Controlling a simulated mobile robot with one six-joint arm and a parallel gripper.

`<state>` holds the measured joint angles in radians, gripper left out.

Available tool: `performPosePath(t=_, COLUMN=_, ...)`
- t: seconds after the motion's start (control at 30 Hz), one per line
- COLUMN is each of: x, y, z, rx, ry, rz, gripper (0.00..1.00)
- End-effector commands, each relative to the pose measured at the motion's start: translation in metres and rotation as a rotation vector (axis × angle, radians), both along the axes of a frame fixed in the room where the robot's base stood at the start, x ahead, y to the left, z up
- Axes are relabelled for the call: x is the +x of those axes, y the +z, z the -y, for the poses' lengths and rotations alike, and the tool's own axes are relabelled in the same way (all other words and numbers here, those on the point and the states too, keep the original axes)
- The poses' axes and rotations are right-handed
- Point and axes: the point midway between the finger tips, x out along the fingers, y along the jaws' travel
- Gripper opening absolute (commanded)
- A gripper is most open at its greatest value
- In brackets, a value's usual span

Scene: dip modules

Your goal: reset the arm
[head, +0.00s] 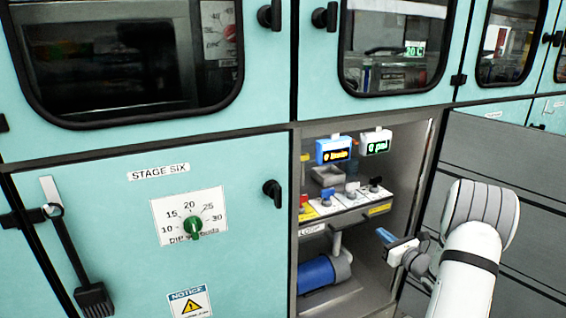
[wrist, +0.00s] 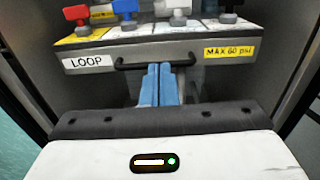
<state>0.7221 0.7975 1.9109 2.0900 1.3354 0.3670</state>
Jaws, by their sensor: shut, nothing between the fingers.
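My gripper (head: 384,235) is at the right side of the open compartment in the head view, pointing left toward it. Its blue fingers (wrist: 158,70) are together and empty in the wrist view. They appear in front of the black handle (wrist: 157,62) of the panel labelled LOOP (wrist: 90,62). I cannot tell whether they touch the handle. My white arm comes in from the lower right of the head view.
Valves with red, blue and white handles stand on the ledge (head: 349,201). Blue (head: 333,150) and white (head: 376,142) displays are above; a blue cylinder (head: 318,272) is below. Left is a closed STAGE SIX door with a green dial (head: 193,228). Compartment side walls are close.

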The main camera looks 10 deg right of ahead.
Motion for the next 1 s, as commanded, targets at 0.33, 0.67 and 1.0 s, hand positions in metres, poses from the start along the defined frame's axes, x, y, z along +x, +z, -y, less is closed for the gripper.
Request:
performPosePath(t=0.33, x=-0.038, y=0.127, z=-0.171, rx=-0.4, ry=0.533, rz=-0.036, gripper=0.0)
performPosePath(t=0.67, x=-0.168, y=0.218, z=-0.295, rx=-1.032, ry=1.149, rz=0.014, gripper=0.0)
performPosePath(t=1.0, x=-0.29, y=0.287, z=-0.303, rx=-1.786, ry=1.642, rz=0.184, gripper=0.0)
